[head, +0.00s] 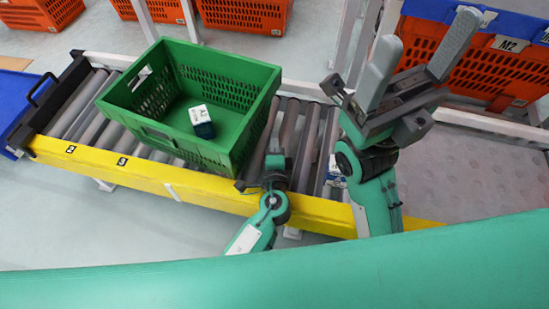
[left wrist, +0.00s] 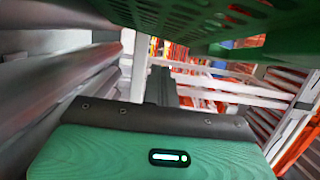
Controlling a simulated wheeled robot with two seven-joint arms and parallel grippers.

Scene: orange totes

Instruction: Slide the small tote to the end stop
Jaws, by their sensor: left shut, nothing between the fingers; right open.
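The small green tote (head: 232,150) sits on the roller conveyor (head: 70,118), left of its middle. It holds a small white and dark blue box (head: 201,121). At the conveyor's left end is a black end piece (head: 52,100), apart from the tote, with bare rollers between. My left gripper (head: 275,145) is shut and empty, low over the rollers just right of the tote's right wall; I cannot tell whether it touches. The left wrist view shows the tote's green mesh (left wrist: 200,15) close above. My right gripper (head: 420,60) is open, empty and raised to the right.
A yellow rail (head: 135,172) runs along the conveyor's near side. A small white and blue item (head: 334,172) is partly hidden by my right arm. Orange totes (head: 245,14) stand behind, and another orange tote (head: 480,65) is at the right.

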